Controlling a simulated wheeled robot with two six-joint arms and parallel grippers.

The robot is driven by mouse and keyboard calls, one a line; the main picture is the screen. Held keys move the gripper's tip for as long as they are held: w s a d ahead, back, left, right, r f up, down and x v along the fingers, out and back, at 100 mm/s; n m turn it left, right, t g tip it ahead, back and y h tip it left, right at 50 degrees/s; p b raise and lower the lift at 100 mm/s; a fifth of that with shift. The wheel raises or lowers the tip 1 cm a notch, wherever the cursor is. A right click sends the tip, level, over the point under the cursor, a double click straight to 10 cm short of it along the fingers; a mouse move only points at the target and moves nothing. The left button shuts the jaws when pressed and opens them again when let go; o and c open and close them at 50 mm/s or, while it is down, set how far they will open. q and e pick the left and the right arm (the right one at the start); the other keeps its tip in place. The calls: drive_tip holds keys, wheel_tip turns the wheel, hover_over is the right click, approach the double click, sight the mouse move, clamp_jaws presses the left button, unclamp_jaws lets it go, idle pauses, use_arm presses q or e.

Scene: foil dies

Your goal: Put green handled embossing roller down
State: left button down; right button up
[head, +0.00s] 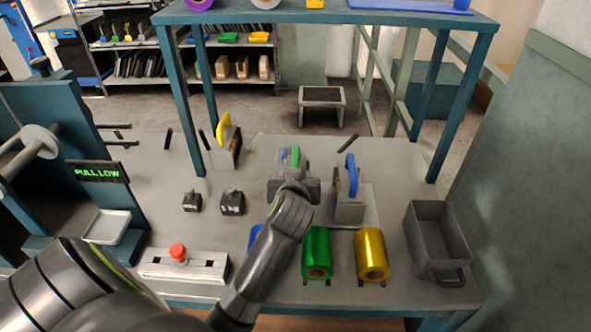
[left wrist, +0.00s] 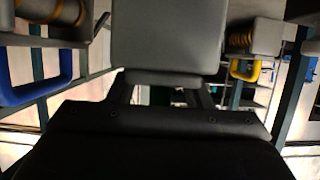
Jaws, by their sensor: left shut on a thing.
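My left gripper (head: 293,180) is shut on the green handled embossing roller (head: 295,157), in the middle of the bench. The green handle shows just beyond the gripper; my arm and gripper hide most of the roller's body. I cannot tell whether it touches the bench. In the left wrist view a grey block (left wrist: 168,40) fills the top middle, probably the roller's body. The blue handled roller (head: 351,190) stands upright to the right, and the yellow handled roller (head: 226,143) stands farther back on the left. My right gripper is not in view.
Green (head: 317,245) and gold foil rolls (head: 371,250) lie at the front, with a blue roll (head: 254,236) partly behind my arm. A grey bin (head: 436,236) stands right. Two dark weights (head: 232,202) and a red-button panel (head: 184,264) are left. An overhead shelf (head: 320,14) spans the back.

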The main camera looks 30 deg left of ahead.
use_arm(q)
drive_tip(key=shift+f, duration=0.75)
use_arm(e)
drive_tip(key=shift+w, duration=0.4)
use_arm(q)
drive_tip(key=c, duration=1.1)
unclamp_jaws()
drive_tip(key=shift+f, duration=0.3)
drive_tip(key=shift+c, duration=0.2)
drive_tip(key=o, duration=0.4)
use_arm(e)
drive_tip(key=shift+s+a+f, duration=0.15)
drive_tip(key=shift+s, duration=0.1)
use_arm(q)
drive_tip(key=shift+r, duration=0.1)
